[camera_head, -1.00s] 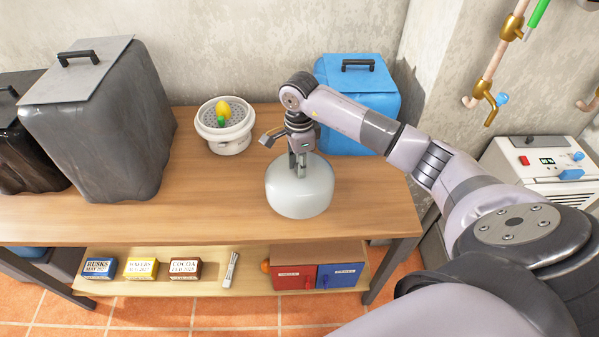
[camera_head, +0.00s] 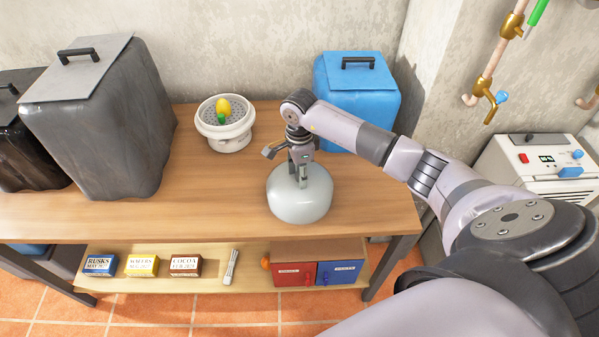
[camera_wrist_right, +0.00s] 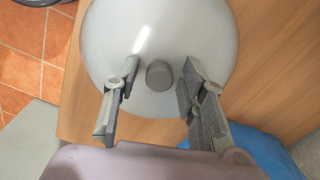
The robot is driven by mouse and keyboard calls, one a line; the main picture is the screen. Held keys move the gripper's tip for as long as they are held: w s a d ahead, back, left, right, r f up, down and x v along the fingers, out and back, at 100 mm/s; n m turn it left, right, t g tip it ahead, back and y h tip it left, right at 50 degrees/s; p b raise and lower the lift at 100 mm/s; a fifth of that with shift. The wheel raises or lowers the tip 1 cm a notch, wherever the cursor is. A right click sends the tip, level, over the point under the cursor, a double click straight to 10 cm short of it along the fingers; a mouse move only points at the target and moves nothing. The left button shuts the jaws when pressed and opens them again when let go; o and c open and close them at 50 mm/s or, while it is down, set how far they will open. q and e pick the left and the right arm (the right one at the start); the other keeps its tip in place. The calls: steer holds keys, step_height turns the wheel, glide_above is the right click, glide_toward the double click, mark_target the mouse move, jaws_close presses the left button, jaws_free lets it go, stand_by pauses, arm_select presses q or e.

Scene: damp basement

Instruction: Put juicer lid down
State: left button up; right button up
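The juicer lid (camera_head: 287,208), a pale grey-white dome, sits upright on the wooden table near its front edge. Its small grey knob (camera_wrist_right: 159,75) shows in the right wrist view, where the dome (camera_wrist_right: 110,40) fills the upper middle. My right gripper (camera_head: 301,181) reaches down over the lid. In the right wrist view its fingers (camera_wrist_right: 159,73) stand on both sides of the knob, with a gap on each side, so it is open. The juicer (camera_head: 229,143), a white bowl with a perforated top, stands farther back, left of the lid. My left gripper is not in view.
A yellow and a green fruit (camera_head: 222,107) lie on the juicer. A large grey bin (camera_head: 105,130) stands at left, a blue bin (camera_head: 358,100) at back right. Small boxes (camera_head: 185,265) sit on the lower shelf. The table (camera_head: 200,205) is clear left of the lid.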

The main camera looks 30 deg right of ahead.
steer(key=shift+r, duration=0.1)
steer(key=shift+r, duration=0.2)
step_height(320, 180, up, 12)
steer(key=b, duration=0.2)
steer(key=shift+f, duration=0.15)
